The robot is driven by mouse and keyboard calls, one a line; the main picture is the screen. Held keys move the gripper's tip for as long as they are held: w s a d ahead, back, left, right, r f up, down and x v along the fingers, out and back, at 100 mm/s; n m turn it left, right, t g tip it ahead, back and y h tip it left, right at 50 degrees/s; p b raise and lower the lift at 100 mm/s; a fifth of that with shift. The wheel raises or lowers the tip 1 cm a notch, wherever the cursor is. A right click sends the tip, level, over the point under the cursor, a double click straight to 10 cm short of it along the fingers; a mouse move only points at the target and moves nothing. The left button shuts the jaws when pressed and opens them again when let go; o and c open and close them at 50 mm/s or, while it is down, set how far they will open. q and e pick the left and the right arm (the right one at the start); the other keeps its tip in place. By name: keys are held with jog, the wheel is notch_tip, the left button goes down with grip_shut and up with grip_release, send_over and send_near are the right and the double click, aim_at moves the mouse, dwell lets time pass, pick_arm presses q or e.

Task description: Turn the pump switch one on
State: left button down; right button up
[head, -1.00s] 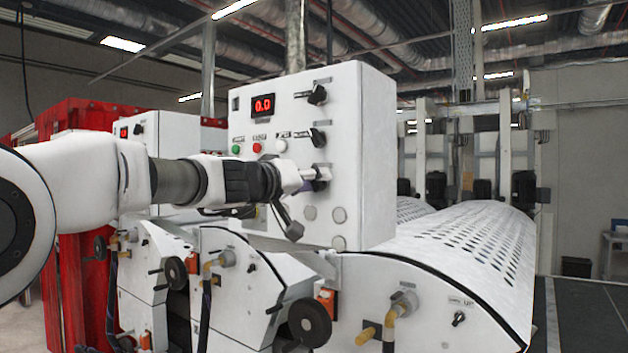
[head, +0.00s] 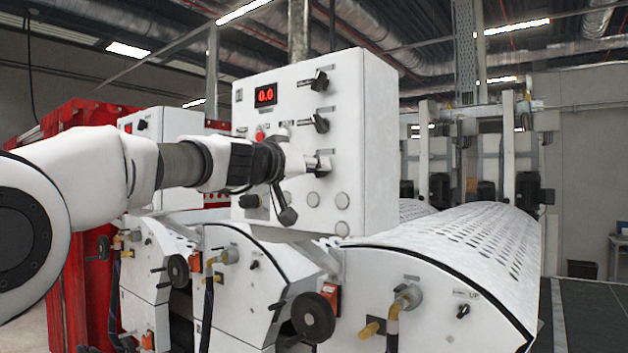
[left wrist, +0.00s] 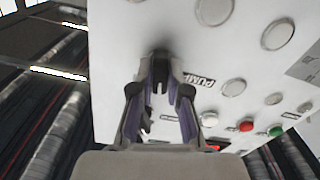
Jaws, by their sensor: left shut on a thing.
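The white control panel (head: 375,150) has a column of black rotary switches on its front, with a top switch (head: 319,82) and a middle switch (head: 319,123). My left gripper (head: 318,163) reaches in from the left and is shut on the lowest switch of that column, which it mostly hides. In the left wrist view, the fingers (left wrist: 160,85) close around this black switch (left wrist: 159,58), next to a label (left wrist: 198,80) reading "PUMP". The switch's exact angle is hidden. My right gripper is not in view.
A red display (head: 265,95) reads 0.0 on the panel, with a red button (head: 260,136) partly behind my arm. Round blank caps (head: 342,200) sit below the switches. White roller housings (head: 440,265) and a black handwheel (head: 313,318) stand below the panel.

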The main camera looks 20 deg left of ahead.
pick_arm(q)
jog(key=m+b, duration=0.2)
jog(key=f+m+b, duration=0.1)
jog(key=m+b, duration=0.1)
jog(key=shift+d+m+b, duration=0.1)
jog(key=shift+m+b, duration=0.2)
jog(key=shift+b, duration=0.05)
jog(key=shift+m+b, duration=0.65)
jog(key=shift+m, duration=0.25)
jog(key=shift+r+m+b, duration=0.15)
jog(key=shift+m+b, duration=0.55)
jog(key=shift+m, duration=0.5)
jog(key=c, duration=1.1)
grip_release()
jog(key=shift+w, duration=0.1)
jog(key=shift+c, duration=0.2)
jog(key=shift+w, duration=0.15)
jog(key=shift+r, duration=0.1)
